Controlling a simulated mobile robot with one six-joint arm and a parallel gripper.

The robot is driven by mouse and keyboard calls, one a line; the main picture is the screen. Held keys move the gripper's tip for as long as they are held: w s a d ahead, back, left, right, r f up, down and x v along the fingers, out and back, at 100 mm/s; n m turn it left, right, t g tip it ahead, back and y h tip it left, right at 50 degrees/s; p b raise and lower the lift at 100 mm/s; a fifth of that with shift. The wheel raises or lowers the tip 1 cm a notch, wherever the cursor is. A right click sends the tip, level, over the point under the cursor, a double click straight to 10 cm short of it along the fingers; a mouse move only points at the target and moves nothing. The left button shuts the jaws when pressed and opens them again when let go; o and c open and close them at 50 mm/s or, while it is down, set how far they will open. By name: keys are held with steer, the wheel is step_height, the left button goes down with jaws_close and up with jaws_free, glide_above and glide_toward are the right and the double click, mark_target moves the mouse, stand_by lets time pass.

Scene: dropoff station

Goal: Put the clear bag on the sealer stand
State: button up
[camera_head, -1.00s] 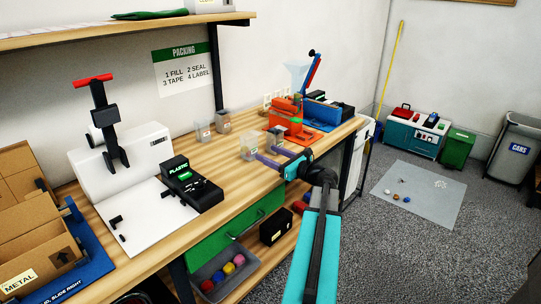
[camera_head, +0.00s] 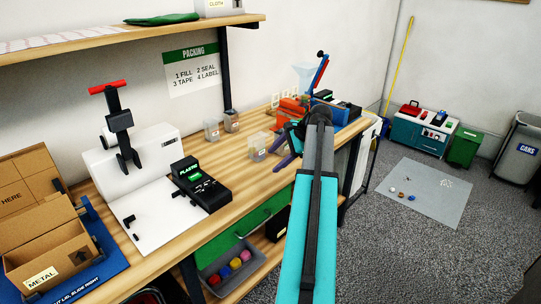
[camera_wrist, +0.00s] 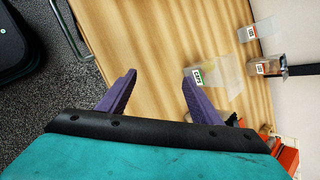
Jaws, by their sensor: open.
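My gripper (camera_head: 275,157), with purple fingers, is open and empty over the front edge of the wooden bench; its fingers also show in the wrist view (camera_wrist: 160,88). A small clear container with a green label (camera_head: 257,146) stands just left of the fingers. In the wrist view a clear container (camera_wrist: 229,74) lies just beyond the right finger. I cannot pick out a clear bag for certain. An orange and blue station (camera_head: 292,106) with a pale funnel and a blue-red lever stands at the bench's far end, partly hidden by my arm; I cannot tell whether it is the sealer stand.
Two more clear containers (camera_head: 212,131) stand near the wall. A white press with a red handle (camera_head: 150,152), a black device marked PLASTIC (camera_head: 200,184) and cardboard boxes (camera_head: 30,190) fill the left bench. A shelf (camera_head: 130,30) overhangs the back. Bare wood (camera_head: 245,185) lies along the front.

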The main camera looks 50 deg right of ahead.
steer(key=s+d+r+n+g+h+p, duration=0.2)
steer(key=s+d+r+g+p, duration=0.1)
steer(key=s+r+g, duration=0.4)
step_height(320, 180, up, 4)
steer(key=shift+s+d+f+n, duration=0.25)
steer(key=shift+s+n, duration=0.15)
steer(key=shift+s, duration=0.85)
steer(key=shift+c, duration=0.4)
